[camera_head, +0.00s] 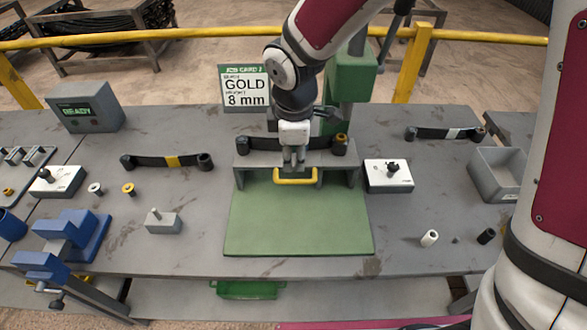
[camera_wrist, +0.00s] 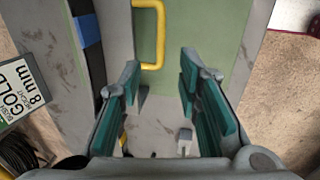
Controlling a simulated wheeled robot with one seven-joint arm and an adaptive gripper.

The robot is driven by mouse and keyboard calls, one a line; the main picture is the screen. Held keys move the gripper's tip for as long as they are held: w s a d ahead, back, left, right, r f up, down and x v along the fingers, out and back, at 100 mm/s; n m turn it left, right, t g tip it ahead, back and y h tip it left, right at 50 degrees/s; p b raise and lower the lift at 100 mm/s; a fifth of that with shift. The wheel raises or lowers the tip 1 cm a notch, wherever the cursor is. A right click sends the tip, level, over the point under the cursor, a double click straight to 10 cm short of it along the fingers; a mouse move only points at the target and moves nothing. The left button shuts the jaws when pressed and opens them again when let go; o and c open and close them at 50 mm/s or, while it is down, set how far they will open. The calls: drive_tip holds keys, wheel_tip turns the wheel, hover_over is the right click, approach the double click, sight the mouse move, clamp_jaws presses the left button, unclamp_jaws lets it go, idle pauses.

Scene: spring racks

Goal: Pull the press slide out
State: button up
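The press slide shows as a grey block (camera_head: 250,160) at the back of a green plate (camera_head: 298,225), with a yellow handle (camera_head: 295,181) on its front. A dark leaf spring (camera_head: 262,145) with rolled ends lies across the block, its middle hidden by my gripper. My gripper (camera_head: 294,167) points down just over the handle. In the wrist view my gripper (camera_wrist: 160,75) is open, its teal pads apart and nothing held. The handle (camera_wrist: 151,65) shows just beyond the fingertips, nearer the left finger. I cannot tell whether it touches.
A green press column (camera_head: 352,80) stands behind. A white box with a black knob (camera_head: 388,175) is right of the slide, a small grey block (camera_head: 163,222) left. Two spare springs (camera_head: 168,161) (camera_head: 445,133) and a grey bin (camera_head: 497,173) are farther out. The green plate is clear.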

sight(294, 180)
drive_tip(key=f, duration=0.3)
drive_tip(key=w+f, duration=0.1)
drive_tip(key=f, duration=0.6)
drive_tip(key=shift+w, duration=0.4)
clamp_jaws()
